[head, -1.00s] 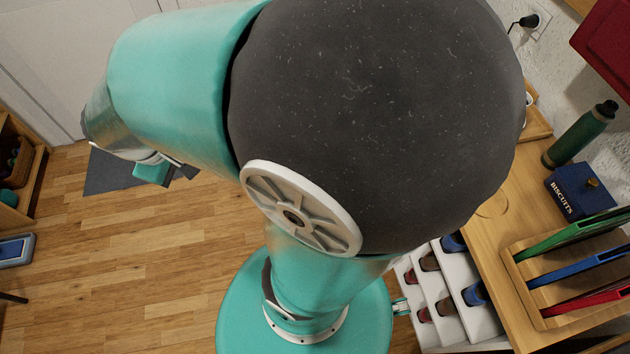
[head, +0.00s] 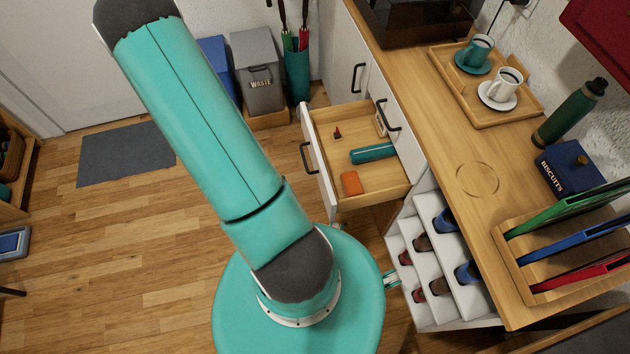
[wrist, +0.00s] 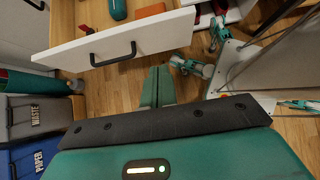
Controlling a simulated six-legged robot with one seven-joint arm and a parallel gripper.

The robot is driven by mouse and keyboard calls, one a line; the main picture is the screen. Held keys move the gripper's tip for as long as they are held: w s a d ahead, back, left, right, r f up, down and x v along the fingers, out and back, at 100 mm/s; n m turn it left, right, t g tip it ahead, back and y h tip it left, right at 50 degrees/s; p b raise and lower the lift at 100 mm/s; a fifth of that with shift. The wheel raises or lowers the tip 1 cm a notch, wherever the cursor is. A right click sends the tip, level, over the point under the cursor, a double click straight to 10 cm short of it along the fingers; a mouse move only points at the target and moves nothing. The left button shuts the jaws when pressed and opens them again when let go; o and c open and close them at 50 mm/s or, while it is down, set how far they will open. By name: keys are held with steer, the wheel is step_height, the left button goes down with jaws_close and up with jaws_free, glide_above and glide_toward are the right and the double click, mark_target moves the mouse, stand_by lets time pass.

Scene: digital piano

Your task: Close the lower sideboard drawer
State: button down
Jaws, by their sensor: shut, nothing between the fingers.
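The lower sideboard drawer stands open in the head view, its white front (head: 324,182) out over the floor and its wooden inside showing. Its dark bar handle (head: 306,157) is on the outer face. In the wrist view the drawer front (wrist: 150,38) and its handle (wrist: 112,60) lie beyond my gripper. My gripper (wrist: 158,85) is shut and empty, its green fingers together, pointing at the floor region just below the drawer front in the picture. I cannot tell whether they touch it. In the head view my gripper is out of frame.
The drawer holds a teal cylinder (head: 373,153), an orange block (head: 351,183) and a small red-and-black item (head: 337,133). A grey waste bin (head: 258,70) and umbrella stand (head: 297,75) are behind.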

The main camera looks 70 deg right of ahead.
mark_target(325, 184)
steer(key=x, duration=0.4)
steer(key=s+r+x, duration=0.1)
steer(key=x, duration=0.7)
steer(key=shift+s+d, duration=0.3)
steer(key=shift+d, duration=0.05)
steer(key=shift+s+d, duration=0.3)
steer(key=shift+s, duration=0.15)
steer(key=shift+d, duration=0.1)
